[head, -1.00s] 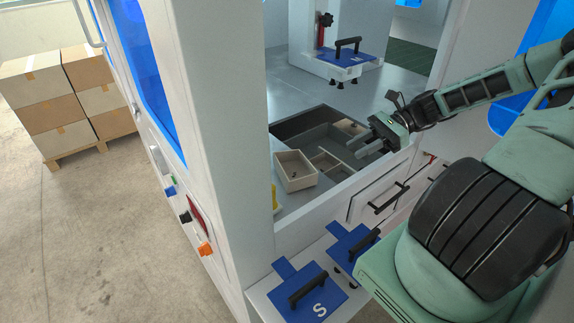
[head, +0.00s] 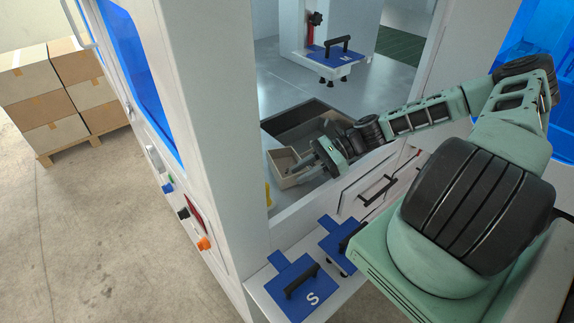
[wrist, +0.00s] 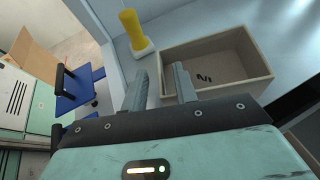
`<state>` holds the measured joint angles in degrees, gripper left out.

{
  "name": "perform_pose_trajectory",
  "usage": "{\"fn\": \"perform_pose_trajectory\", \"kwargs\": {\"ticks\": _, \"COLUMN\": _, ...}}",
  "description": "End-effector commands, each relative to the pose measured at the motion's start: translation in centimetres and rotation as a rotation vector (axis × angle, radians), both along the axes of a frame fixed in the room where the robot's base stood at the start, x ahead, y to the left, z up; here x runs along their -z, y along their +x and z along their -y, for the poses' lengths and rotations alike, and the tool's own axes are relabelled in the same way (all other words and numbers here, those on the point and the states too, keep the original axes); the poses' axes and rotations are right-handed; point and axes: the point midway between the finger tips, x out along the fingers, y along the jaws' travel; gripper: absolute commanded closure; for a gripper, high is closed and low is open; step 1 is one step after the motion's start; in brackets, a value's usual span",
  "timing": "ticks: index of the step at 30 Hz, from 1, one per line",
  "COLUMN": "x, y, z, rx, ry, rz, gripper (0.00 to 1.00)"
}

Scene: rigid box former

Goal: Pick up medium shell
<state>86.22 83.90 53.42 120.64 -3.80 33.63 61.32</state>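An open cream box shell (head: 285,183) stands at the front left of the work area inside the machine. The right finger is close to the shell's near left corner; contact is unclear.
A yellow cylinder (wrist: 130,30) stands left of the shell. A dark recess (head: 290,122) lies behind, partly hidden by my arm. Blue handled plates, one marked S (head: 305,292), lie on the front shelf. The machine's white column (head: 215,130) bounds the left.

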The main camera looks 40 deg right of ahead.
Motion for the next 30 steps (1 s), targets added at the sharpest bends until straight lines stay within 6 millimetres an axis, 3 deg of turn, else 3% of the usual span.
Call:
{"fn": "perform_pose_trajectory", "kwargs": {"ticks": 6, "x": 0.8, "y": 0.7, "z": -2.2, "rx": -0.001, "ry": 0.0, "rz": 0.0, "gripper": 0.71}}
{"fn": "perform_pose_trajectory", "kwargs": {"ticks": 14, "x": 1.1, "y": 0.7, "z": -2.4, "rx": 0.001, "ry": -0.001, "rz": 0.0, "gripper": 0.71}}
{"fn": "perform_pose_trajectory", "kwargs": {"ticks": 17, "x": 1.1, "y": 0.7, "z": -2.4, "rx": 0.001, "ry": -0.001, "rz": 0.0, "gripper": 0.96}}
{"fn": "perform_pose_trajectory", "kwargs": {"ticks": 18, "x": 1.1, "y": 0.7, "z": -2.4, "rx": 0.001, "ry": -0.001, "rz": 0.0, "gripper": 1.0}}
{"fn": "perform_pose_trajectory", "kwargs": {"ticks": 30, "x": 0.9, "y": 0.7, "z": -2.3, "rx": 0.001, "ry": -0.001, "rz": 0.001, "gripper": 1.0}}
